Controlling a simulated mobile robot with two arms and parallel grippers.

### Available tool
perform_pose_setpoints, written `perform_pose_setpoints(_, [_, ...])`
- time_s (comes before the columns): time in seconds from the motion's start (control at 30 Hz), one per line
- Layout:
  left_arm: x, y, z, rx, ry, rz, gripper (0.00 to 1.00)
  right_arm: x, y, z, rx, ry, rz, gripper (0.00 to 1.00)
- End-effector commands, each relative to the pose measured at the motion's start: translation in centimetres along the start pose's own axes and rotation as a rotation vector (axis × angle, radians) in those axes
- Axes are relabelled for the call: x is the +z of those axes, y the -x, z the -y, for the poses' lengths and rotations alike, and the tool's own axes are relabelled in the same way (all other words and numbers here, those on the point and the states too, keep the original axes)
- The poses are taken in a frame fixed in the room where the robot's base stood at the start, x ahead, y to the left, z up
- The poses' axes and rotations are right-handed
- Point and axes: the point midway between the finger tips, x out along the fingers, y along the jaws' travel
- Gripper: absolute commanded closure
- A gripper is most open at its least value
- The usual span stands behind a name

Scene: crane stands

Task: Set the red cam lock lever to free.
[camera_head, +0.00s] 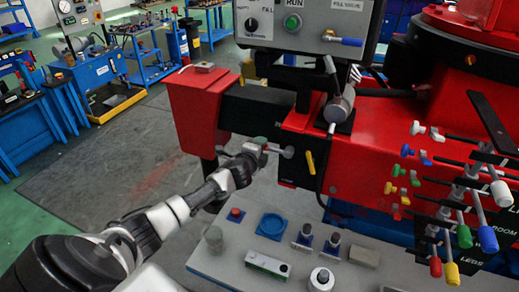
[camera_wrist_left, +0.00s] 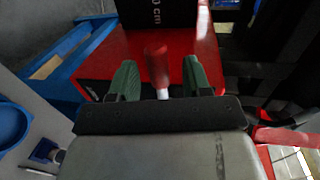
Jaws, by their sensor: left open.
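In the left wrist view, a lever with a red grip (camera_wrist_left: 157,65) and a pale shaft stands in front of a red surface; I take it to be the cam lock lever. It appears between the two green fingers of my left gripper (camera_wrist_left: 160,80), with space visible on both sides. In the head view, my left gripper (camera_head: 262,144) is at the red beam (camera_head: 355,150), beside a grey round fitting (camera_head: 288,152). There the red grip cannot be made out against the beam and gripper. The gripper is open. My right gripper is not in view.
A yellow lever (camera_head: 310,162) hangs right of the fitting. Several coloured levers (camera_head: 464,237) crowd the right. Floor (camera_head: 120,160) lies open at left.

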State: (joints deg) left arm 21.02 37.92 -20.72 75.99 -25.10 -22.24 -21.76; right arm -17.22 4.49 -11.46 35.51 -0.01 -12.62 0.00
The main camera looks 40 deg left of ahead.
Motion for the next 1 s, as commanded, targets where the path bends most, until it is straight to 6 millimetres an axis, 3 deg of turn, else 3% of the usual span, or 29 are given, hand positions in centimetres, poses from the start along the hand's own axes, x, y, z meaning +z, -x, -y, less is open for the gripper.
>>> perform_pose_setpoints(0.27, [0.0,1.7,-0.1,0.0,0.001,-0.002,0.52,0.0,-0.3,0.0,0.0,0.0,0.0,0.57])
perform_pose_setpoints(0.7, [0.0,9.1,-0.2,0.001,-0.001,-0.002,0.52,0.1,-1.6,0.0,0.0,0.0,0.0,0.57])
perform_pose_setpoints(1.0, [0.0,10.8,0.0,0.0,-0.001,0.0,0.52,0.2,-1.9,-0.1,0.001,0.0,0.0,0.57])
